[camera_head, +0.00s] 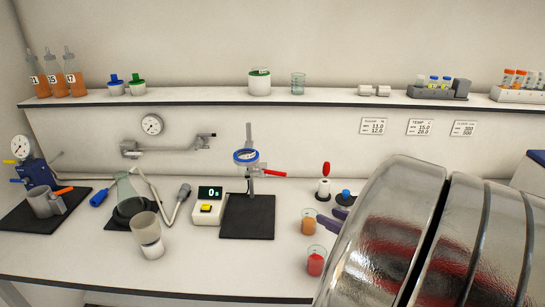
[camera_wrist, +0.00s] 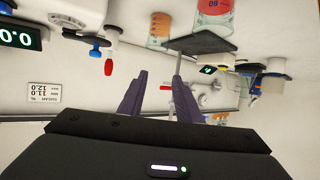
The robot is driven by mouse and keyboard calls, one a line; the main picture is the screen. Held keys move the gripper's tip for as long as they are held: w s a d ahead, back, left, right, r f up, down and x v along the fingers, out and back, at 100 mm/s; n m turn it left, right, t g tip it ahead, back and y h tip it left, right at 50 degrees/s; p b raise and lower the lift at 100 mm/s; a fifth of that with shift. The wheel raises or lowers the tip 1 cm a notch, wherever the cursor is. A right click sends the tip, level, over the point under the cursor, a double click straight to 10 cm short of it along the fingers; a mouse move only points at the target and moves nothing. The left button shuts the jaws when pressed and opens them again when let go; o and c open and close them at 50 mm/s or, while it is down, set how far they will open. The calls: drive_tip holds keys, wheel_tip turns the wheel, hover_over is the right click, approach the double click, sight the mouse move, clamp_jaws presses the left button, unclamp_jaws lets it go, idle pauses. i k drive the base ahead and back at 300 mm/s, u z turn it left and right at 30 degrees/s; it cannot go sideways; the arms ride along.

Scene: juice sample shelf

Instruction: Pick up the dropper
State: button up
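The dropper (camera_head: 326,169) has a red bulb and stands upright in a small white holder with a black part, right of the clamp stand. Its red bulb also shows in the wrist view (camera_wrist: 108,67), left of my fingers. My gripper (camera_head: 332,219) has purple fingers, partly hidden behind my arm in the head view. In the wrist view my gripper (camera_wrist: 160,76) is open, with a clear gap and nothing held. The dropper is apart from the fingers, a little behind them in the head view. The wrist view is upside down.
Cups of orange juice (camera_head: 309,222) and red juice (camera_head: 316,261) stand close to my fingers. A blue-topped item (camera_head: 346,193) is just right of the dropper. The clamp stand (camera_head: 247,216) and scale (camera_head: 207,212) are to the left. My arm covers the right side of the counter.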

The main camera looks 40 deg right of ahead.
sight(326, 170)
drive_tip(key=z, duration=0.3)
drive_tip(key=i, duration=0.85)
drive_tip(key=z, duration=0.4)
